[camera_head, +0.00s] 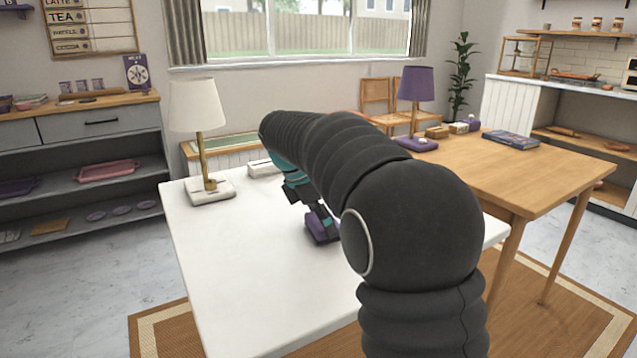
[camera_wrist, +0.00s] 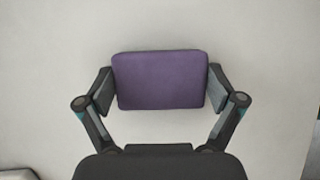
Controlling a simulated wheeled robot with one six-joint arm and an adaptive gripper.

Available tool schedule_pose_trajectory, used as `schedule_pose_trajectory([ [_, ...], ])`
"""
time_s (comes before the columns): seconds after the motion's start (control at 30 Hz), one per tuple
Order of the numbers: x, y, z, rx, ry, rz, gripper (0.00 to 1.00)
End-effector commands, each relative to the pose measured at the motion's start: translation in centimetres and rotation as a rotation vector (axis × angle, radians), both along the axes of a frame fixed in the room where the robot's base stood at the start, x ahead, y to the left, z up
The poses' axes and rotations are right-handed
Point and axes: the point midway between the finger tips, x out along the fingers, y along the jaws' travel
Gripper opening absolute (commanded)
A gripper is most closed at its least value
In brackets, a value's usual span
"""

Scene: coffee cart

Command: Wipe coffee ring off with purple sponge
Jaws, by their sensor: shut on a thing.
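The purple sponge (camera_wrist: 160,80) is a rounded block held between the two fingers of my gripper (camera_wrist: 160,88) in the wrist view. In the head view my gripper (camera_head: 320,222) reaches down over the white table, and part of the sponge (camera_head: 318,231) shows beside my arm. The sponge is at or close to the white tabletop (camera_head: 220,270); I cannot tell whether it touches. I see no coffee ring in either view. My arm hides part of the tabletop, and the sponge covers the surface beneath it.
A white-shaded lamp (camera_head: 197,107) stands at the table's far left corner. A white box-like object (camera_head: 262,168) lies at the back. A wooden table (camera_head: 500,165) with a purple lamp (camera_head: 415,85) adjoins at right. The white table's front left is clear.

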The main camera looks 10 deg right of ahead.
Motion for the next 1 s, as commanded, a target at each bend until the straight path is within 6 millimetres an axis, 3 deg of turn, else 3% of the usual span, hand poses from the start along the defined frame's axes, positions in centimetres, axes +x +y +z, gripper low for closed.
schedule_pose_trajectory([
  [0.07,0.0,0.1,2.0,0.002,-0.005,0.0,0.6],
  [0.6,0.0,0.0,6.6,0.001,-0.002,-0.001,0.6],
  [1.0,0.0,-0.1,7.8,0.001,-0.001,-0.002,0.6],
])
